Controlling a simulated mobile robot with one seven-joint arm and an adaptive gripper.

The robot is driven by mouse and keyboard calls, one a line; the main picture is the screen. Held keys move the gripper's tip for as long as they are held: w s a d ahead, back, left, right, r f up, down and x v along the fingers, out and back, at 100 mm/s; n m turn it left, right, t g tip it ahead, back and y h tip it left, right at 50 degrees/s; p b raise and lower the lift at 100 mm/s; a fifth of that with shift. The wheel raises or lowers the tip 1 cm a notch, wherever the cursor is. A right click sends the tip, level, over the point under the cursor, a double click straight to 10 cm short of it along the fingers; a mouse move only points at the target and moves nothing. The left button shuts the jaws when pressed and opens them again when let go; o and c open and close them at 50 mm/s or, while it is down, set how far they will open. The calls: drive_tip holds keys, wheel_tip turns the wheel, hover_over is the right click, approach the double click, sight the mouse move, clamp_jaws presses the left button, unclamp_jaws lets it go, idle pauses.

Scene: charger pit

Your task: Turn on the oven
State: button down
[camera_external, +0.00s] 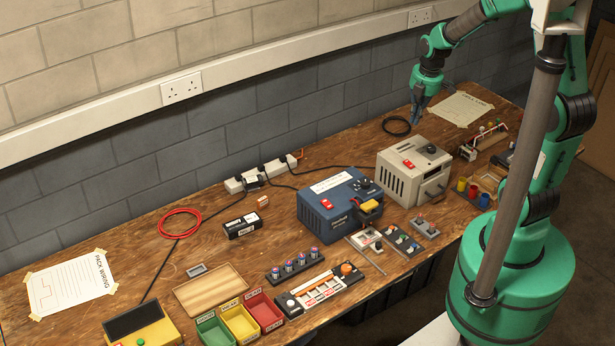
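Nothing here is plainly marked as an oven. A beige metal box (400,180) stands on the wooden bench right of centre, with a red switch (408,163) and a dark knob (431,149) on top and slots in its side. A dark blue box (330,212) stands to its left, with a red switch (326,203), a dark dial and a yellow part. I cannot read their labels or switch positions. My gripper (416,112) points down near the wall behind the beige box, apart from both boxes. Its fingers are too small to tell open from shut.
A black cable coil (396,126) lies by my gripper. A power strip (262,174) and a red cable loop (179,223) lie farther left. Coloured bins (240,323), a striped panel (320,289) and small parts crowd the front edge. The wall runs close behind.

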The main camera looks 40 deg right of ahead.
sight(405, 160)
drive_tip(key=shift+n, duration=0.9)
drive_tip(key=shift+w+d+f, duration=0.2)
drive_tip(key=shift+d+f, duration=0.05)
drive_tip(key=shift+f, duration=0.35)
drive_tip(key=shift+w+d+f, duration=0.2)
drive_tip(key=shift+d+f, duration=0.05)
drive_tip(key=shift+f, duration=0.35)
drive_tip(key=shift+w+d+f, duration=0.2)
drive_tip(key=shift+d+f, duration=0.05)
drive_tip(key=shift+f, duration=0.35)
drive_tip(key=f, duration=0.4)
drive_tip(key=w+f+b, duration=0.1)
drive_tip(key=f, duration=0.4)
drive_tip(key=w+f+b, duration=0.1)
drive_tip(key=f, duration=0.3)
drive_tip(key=shift+f, duration=0.35)
drive_tip(key=shift+f+g+p, duration=0.1)
drive_tip(key=shift+g+p, duration=0.2)
drive_tip(key=shift+g, duration=0.1)
drive_tip(key=shift+w+f+g+p, duration=0.2)
drive_tip(key=shift+g+p, duration=0.1)
drive_tip(key=shift+p, duration=0.25)
drive_tip(key=shift+f, duration=0.15)
drive_tip(key=shift+s, duration=0.2)
